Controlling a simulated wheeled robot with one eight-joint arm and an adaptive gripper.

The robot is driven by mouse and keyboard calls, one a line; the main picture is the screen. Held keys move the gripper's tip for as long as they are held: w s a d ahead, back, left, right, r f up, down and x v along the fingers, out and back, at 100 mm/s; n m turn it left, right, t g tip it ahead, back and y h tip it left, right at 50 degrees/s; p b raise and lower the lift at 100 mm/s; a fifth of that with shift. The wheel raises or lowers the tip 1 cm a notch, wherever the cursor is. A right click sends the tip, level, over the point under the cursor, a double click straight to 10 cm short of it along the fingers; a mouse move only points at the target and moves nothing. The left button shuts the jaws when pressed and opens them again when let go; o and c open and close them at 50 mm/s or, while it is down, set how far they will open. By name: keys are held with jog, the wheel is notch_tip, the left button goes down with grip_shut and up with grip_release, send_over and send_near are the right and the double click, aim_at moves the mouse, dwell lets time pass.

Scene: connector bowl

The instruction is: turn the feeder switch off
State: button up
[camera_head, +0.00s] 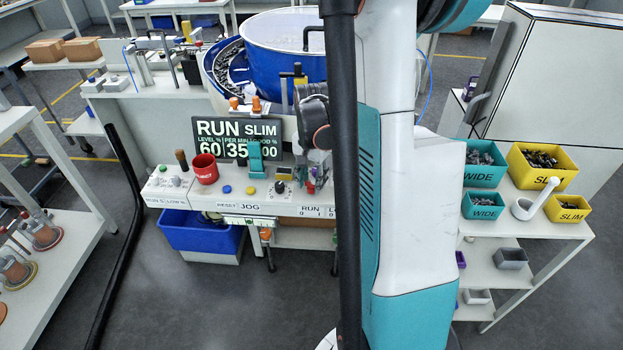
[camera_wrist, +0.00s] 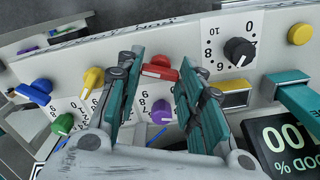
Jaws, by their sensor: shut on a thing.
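The feeder's control panel (camera_head: 235,193) runs along the front of the white bench. My gripper (camera_head: 312,170) is over its right part, partly hidden by my arm. In the wrist view my gripper's teal fingers (camera_wrist: 160,72) are on either side of a red switch handle (camera_wrist: 160,68), shut on it. The handle lies across the gap between the fingertips. Its label and position marks cannot be read. A little red also shows below the gripper in the head view.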

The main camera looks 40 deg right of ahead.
aim_at(311, 183)
jog(key=n, duration=1.3)
jog(key=shift+n, duration=0.3)
dwell(0.4)
jog(key=o, duration=1.1)
jog(key=shift+c, duration=0.2)
notch_tip(311, 183, up, 12)
